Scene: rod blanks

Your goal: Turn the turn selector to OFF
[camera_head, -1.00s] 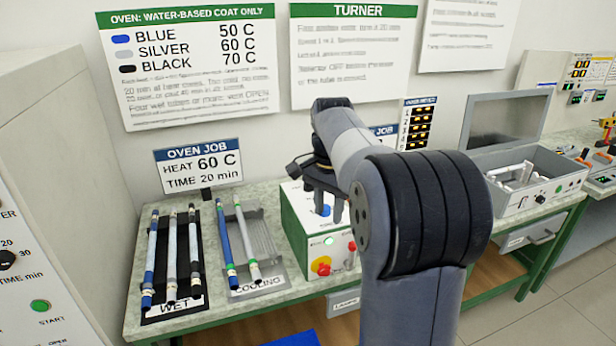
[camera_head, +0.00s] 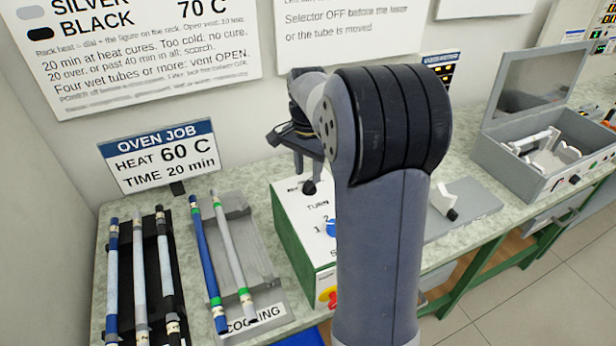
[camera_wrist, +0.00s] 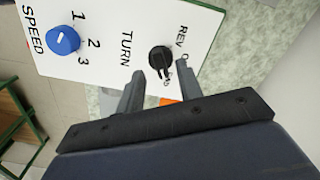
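The turn selector (camera_wrist: 160,60) is a black knob on the white top panel of the turner box (camera_head: 290,225), above the word TURN. In the wrist view a REV label is beside it, and another label is partly hidden. I cannot tell which mark it points to. It also shows in the head view (camera_head: 309,187), just below my fingers. My gripper (camera_wrist: 162,76) is open, its two fingertips apart on either side of the selector's near end. I cannot tell whether they touch it. It shows from behind in the head view (camera_head: 308,165).
A blue speed knob (camera_wrist: 63,40) is on the same panel. A red button (camera_head: 328,296) is on the box front, partly behind my arm. Racks with rods stand left of the box, by a COOLING label (camera_head: 257,318). An open grey case (camera_head: 545,150) is to the right.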

